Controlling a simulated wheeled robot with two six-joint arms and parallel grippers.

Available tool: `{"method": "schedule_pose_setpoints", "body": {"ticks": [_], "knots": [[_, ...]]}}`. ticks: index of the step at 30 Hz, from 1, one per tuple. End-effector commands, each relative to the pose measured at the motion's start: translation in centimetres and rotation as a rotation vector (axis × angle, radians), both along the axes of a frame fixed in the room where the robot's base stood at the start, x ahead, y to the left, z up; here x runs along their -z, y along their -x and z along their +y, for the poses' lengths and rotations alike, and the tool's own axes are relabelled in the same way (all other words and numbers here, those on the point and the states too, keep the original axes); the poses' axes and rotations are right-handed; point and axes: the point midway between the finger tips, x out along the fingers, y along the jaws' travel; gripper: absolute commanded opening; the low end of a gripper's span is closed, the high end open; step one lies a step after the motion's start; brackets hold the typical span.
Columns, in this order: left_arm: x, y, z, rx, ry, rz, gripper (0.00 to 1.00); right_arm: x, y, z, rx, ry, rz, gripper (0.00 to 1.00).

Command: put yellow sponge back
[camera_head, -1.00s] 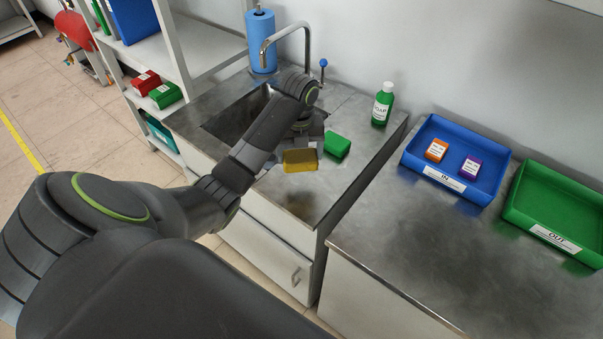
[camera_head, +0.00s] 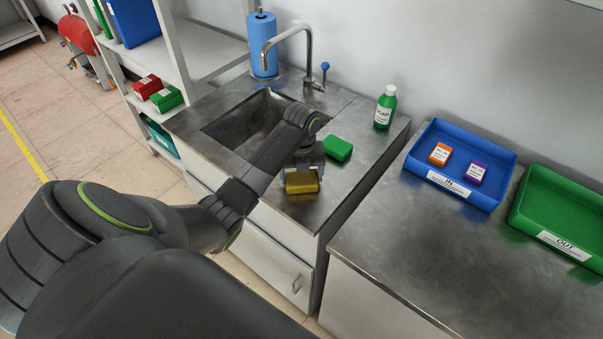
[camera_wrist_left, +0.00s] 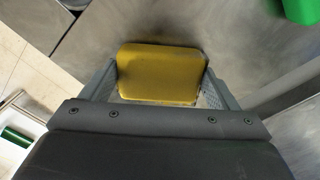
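The yellow sponge (camera_head: 302,184) is at the steel counter beside the sink, in front of the green sponge (camera_head: 338,148). My left gripper (camera_head: 303,178) is around it from above, pointing down. In the left wrist view the yellow sponge (camera_wrist_left: 160,73) lies between the two fingers of my left gripper (camera_wrist_left: 160,85), which sit close at its left and right sides. The fingers appear to grip it, and its reflection shows on the steel just beyond. The green sponge (camera_wrist_left: 302,10) shows at the top right corner there. My right gripper is in neither view.
The sink basin (camera_head: 240,125) and faucet (camera_head: 290,45) are behind my left arm. A green soap bottle (camera_head: 385,108) stands near the wall. A blue IN tray (camera_head: 490,150) and green OUT tray (camera_head: 560,205) are on the right counter, whose front is clear.

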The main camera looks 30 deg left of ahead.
Motion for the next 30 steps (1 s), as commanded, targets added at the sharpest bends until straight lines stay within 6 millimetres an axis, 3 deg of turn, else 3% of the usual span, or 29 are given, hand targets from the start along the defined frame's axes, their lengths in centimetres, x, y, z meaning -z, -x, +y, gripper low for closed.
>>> {"method": "schedule_pose_setpoints", "body": {"ticks": [4, 14, 21, 24, 30], "knots": [[0.0, 0.0, 0.0, 0.000, 0.001, 0.001, 1.00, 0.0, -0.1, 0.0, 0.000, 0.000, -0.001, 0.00], [-0.7, -0.1, 0.0, 0.000, -0.001, -0.002, 1.00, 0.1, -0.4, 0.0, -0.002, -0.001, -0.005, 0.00], [-5.2, -0.1, 0.1, 0.002, -0.003, -0.007, 1.00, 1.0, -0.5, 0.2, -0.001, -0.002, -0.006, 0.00], [-7.2, 0.0, 0.0, 0.000, 0.001, 0.002, 1.00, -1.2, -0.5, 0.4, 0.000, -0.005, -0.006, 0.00], [-9.7, 0.0, 0.0, 0.000, 0.001, 0.001, 1.00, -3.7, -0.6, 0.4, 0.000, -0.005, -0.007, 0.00]]}}
